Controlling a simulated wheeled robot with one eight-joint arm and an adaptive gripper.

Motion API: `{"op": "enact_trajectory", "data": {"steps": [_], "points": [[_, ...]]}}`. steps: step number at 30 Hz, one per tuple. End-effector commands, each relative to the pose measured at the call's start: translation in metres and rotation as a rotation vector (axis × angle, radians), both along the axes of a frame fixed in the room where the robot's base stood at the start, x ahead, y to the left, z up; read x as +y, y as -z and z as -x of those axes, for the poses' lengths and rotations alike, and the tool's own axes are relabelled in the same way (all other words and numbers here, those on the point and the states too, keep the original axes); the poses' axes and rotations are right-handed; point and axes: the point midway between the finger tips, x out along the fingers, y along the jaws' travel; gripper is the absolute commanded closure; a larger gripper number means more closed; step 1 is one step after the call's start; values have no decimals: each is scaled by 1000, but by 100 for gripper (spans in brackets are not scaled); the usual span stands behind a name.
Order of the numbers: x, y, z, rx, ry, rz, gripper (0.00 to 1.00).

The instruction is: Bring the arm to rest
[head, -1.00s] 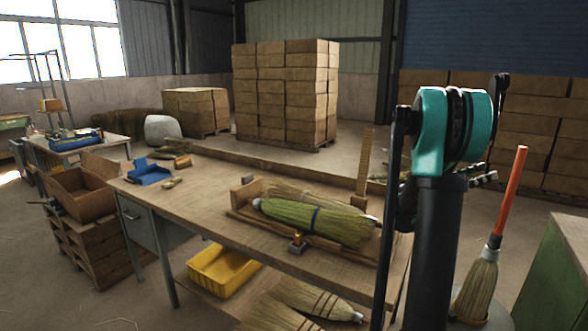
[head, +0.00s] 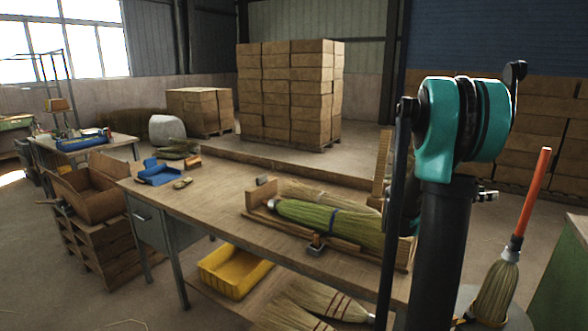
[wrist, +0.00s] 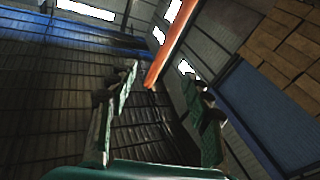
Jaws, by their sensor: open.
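My arm stands upright at the right of the head view, in front of the workbench (head: 190,205). My gripper (wrist: 165,90) shows in the wrist view with its two fingers spread apart and nothing between the pads. An orange handle crosses the background beyond the fingers there. In the head view the gripper itself is hidden or too unclear to make out. A green broom head (head: 330,222) with a blue binding lies on a wooden holder (head: 262,222) on the bench, with a paler broom head behind it.
A broom with an orange handle (head: 531,195) stands right of my arm, near a green cabinet (head: 562,275). A yellow bin (head: 232,275) and straw broom heads lie under the bench. Stacked boxes (head: 290,95) stand behind.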

Motion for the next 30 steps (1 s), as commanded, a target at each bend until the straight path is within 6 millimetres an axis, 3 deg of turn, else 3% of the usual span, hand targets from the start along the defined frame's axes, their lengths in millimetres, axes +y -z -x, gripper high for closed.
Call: {"op": "enact_trajectory", "data": {"steps": [7, 11, 17, 21, 27, 30], "points": [[32, 60, 26, 176, -90, -302, 50], [72, 111, 47, 326, -215, -534, 50], [161, 190, 82, 555, -514, -860, 50], [234, 232, 109, 685, -781, -1032, 50], [319, 263, 142, 786, -1120, -1164, 50], [343, 269, 152, 803, -1220, -1191, 50]]}}
